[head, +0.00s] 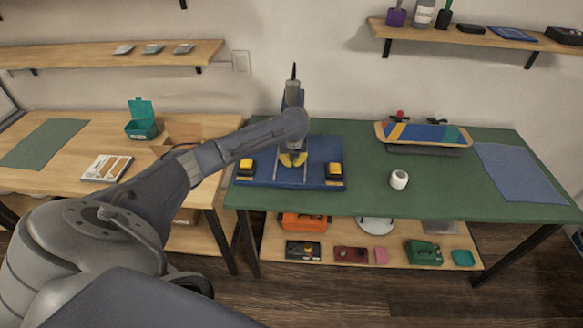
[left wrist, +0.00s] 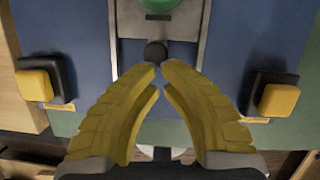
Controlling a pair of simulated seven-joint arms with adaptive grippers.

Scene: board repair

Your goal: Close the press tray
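The press has a blue base (head: 318,152) on the green table, with a yellow button block (head: 246,166) at the left and another (head: 334,170) at the right. In the left wrist view its grey tray (left wrist: 186,45) shows between two rails, with a green round piece (left wrist: 160,4) on it and a black knob (left wrist: 156,52) at its near edge. My left gripper (head: 293,159) is over the middle of the press base. Its yellow fingertips are drawn together just in front of the knob, with nothing visible between them. My right gripper is not in view.
A white roll (head: 399,179), a skateboard deck (head: 423,133) and a blue mat (head: 518,172) lie to the right on the green table. A wooden table (head: 62,181) with a teal box (head: 141,119) stands left. Below is a shelf with several items.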

